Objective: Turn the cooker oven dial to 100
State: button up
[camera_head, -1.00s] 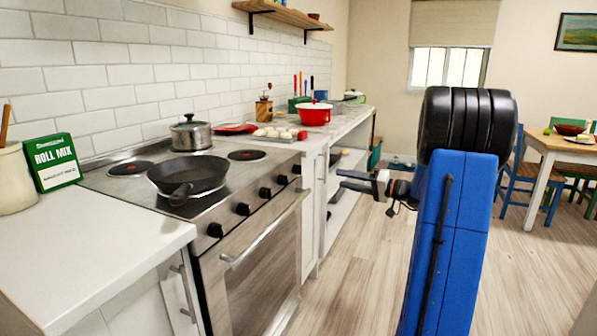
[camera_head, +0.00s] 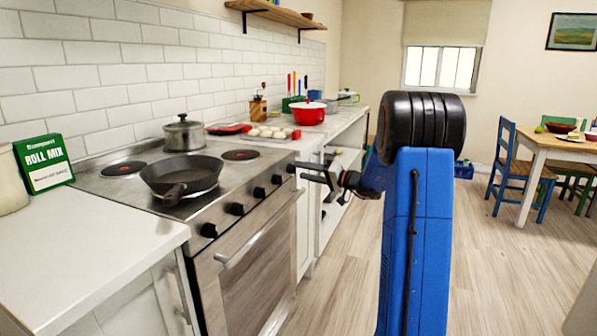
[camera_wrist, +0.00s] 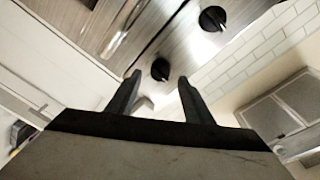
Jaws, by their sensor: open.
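The cooker (camera_head: 215,262) has a steel front with several black dials in a row; the nearest dial (camera_head: 208,230) is at the lower left and the farthest dial (camera_head: 291,168) is by my gripper. My gripper (camera_head: 299,171) is open and empty in front of the far end of this row. In the wrist view, one dial (camera_wrist: 160,69) appears between the fingertips of my gripper (camera_wrist: 159,78), and a second dial (camera_wrist: 212,18) lies beyond to the upper right. I cannot tell whether the fingers touch the dial. Dial markings are too small to read.
A black frying pan (camera_head: 181,175) and a steel pot (camera_head: 184,133) stand on the hob. The oven handle (camera_head: 262,229) sticks out below the dials. A red pot (camera_head: 308,113) stands on the far counter.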

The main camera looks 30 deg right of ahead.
aim_at(292, 169)
jog(key=shift+x, duration=1.4)
jog(key=c, duration=1)
jog(key=shift+c, duration=0.2)
